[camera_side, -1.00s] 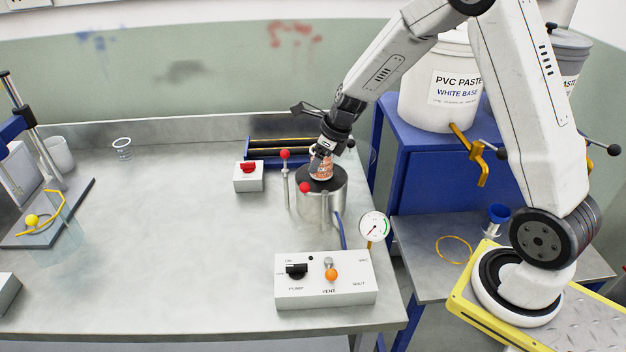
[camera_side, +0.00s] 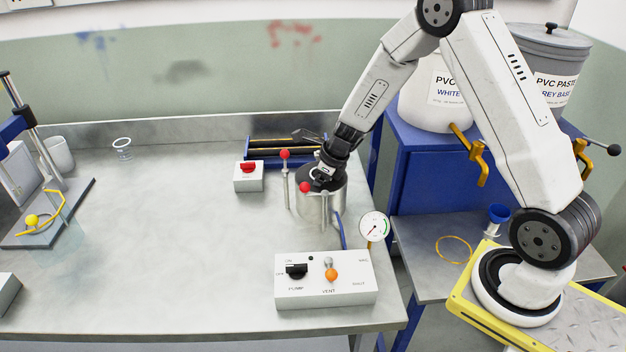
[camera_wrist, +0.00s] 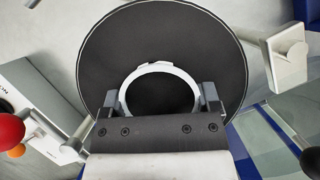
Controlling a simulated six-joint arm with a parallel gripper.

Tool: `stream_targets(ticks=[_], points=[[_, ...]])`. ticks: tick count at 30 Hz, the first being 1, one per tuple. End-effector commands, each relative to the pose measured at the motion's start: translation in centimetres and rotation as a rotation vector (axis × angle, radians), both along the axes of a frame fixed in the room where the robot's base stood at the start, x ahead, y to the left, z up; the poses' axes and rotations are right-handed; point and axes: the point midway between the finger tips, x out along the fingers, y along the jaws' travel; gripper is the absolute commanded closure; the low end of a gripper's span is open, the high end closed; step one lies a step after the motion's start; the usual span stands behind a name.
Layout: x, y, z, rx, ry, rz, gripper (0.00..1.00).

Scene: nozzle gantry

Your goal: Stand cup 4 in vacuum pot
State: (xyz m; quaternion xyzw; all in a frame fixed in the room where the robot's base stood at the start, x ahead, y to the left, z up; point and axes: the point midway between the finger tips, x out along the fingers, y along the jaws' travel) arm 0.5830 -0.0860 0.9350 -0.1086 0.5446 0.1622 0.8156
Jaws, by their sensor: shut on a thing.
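The vacuum pot (camera_side: 310,209) is a steel cylinder near the right end of the bench. In the side view my gripper (camera_side: 322,182) reaches down into its open top. The wrist view looks into the pot's dark round inside (camera_wrist: 112,45). There the cup (camera_wrist: 187,76) shows as a white ring with a dark middle, within the pot's outline. My gripper's fingers (camera_wrist: 160,100) are shut on it, one at each side.
Red-knobbed posts (camera_side: 305,188) stand close to the pot's front and left. A control box (camera_side: 325,281) and a dial gauge (camera_side: 374,226) are in front. A red-switch box (camera_side: 248,177) and a blue rack (camera_side: 270,150) stand behind left. The bench's middle is clear.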

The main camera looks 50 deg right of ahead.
Motion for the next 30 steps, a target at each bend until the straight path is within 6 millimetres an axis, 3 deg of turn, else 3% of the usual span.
stream_targets(ticks=[9,25,26,27,30], points=[[0.0,0.0,-2.7,0.000,0.001,-0.002,0.96],[0.0,0.0,-3.3,0.000,0.000,-0.001,0.96],[0.0,0.0,-3.2,0.000,0.001,0.000,0.12],[0.0,0.0,-3.2,0.000,0.001,0.000,0.06],[0.0,0.0,-3.2,0.000,0.001,0.000,0.06]])
